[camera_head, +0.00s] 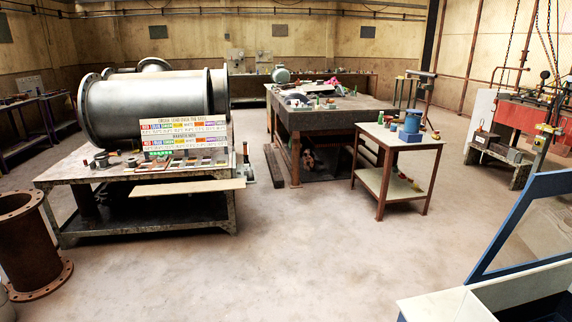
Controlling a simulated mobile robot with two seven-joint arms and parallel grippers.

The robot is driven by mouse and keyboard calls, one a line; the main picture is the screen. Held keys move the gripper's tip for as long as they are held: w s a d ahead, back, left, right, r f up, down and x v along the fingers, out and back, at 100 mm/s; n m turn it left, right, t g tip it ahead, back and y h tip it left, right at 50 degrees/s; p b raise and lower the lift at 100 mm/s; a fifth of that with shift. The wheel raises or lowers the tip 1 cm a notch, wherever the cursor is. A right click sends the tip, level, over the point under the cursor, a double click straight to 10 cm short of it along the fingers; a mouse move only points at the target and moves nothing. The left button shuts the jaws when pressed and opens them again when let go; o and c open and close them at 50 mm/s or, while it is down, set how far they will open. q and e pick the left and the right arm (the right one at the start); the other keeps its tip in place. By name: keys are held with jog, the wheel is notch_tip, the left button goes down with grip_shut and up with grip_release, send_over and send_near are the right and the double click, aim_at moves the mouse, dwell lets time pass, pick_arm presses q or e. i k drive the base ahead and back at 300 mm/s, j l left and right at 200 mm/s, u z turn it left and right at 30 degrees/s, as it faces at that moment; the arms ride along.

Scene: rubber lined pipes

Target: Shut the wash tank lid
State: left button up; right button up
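The wash tank (440,306) is at the lower right, cut off by the picture's edges. Its visible rim is pale, with a blue edge along the back. The tank lid (497,230) has a blue frame around a see-through pane. It stands raised and tilted above the tank's back edge, and its right part is out of the picture. The lid is open, and part of the tank's inside shows below it. Neither of my grippers is in view.
Open concrete floor (290,270) lies left of the tank. A small wooden table (412,142) with a blue pot stands beyond it. A workbench (140,225) with large metal pipes is at the left. A rusty flanged pipe (25,245) stands at the left edge.

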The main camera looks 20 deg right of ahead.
aim_at(541, 185)
jog(key=i+z, duration=0.25)
jog(key=z, duration=0.15)
jog(key=i+j+z, duration=0.1)
jog(key=i+z, duration=0.15)
jog(key=z, duration=0.15)
jog(key=i+j+z, duration=0.15)
jog(key=z, duration=0.25)
jog(key=i+j+z, duration=0.1)
jog(key=z, duration=0.3)
jog(key=i+j+z, duration=0.25)
jog(key=z, duration=0.15)
jog(key=i+j+z, duration=0.2)
jog(key=z, duration=0.2)
jog(key=i+j+z, duration=0.2)
jog(key=z, duration=0.25)
jog(key=i+j+z, duration=0.15)
jog(key=j+z, duration=0.3)
jog(key=i+j+z, duration=0.1)
jog(key=j+z, duration=0.35)
